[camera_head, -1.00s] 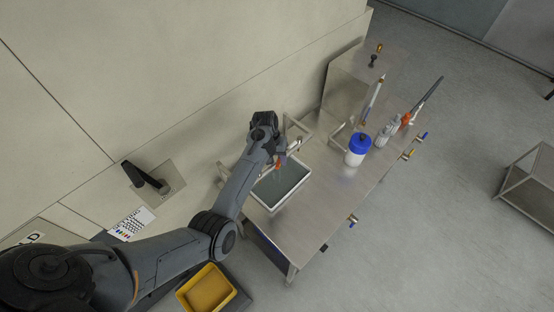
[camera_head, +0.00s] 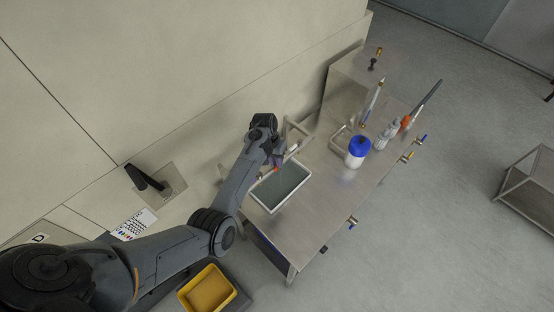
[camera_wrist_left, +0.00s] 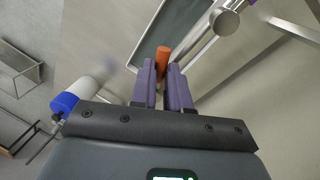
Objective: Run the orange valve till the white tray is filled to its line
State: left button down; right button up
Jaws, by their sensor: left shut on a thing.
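The white tray (camera_head: 272,210) sits at the near left end of the steel bench, below my left gripper. Its inside shows a flat grey-green surface. I cannot make out a fill line or the level. The tray also shows at the top of the left wrist view (camera_wrist_left: 146,42). The orange valve handle (camera_head: 275,170) is above the tray's far edge. My left gripper (camera_wrist_left: 163,82) has its purple fingers shut on the orange handle (camera_wrist_left: 162,57), whose end sticks out past the fingertips. Whether liquid is running cannot be told. My right gripper is out of view.
A white jar with a blue lid (camera_head: 358,150) stands mid-bench, with pale bottles (camera_head: 387,135) beyond it. Small taps (camera_head: 352,221) line the bench's front edge. A yellow bin (camera_head: 208,290) is low at the left. Bare bench lies right of the tray.

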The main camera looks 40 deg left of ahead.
pick_arm(q)
jog(key=m, duration=0.1)
jog(key=a+m+p, duration=0.1)
jog(key=shift+m+g, duration=0.3)
jog(key=shift+m, duration=0.1)
jog(key=shift+a+m+p, duration=0.25)
jog(key=shift+m+p, duration=0.25)
jog(key=shift+m, duration=0.4)
jog(key=shift+f, duration=0.1)
jog(key=c, duration=1.1)
grip_release()
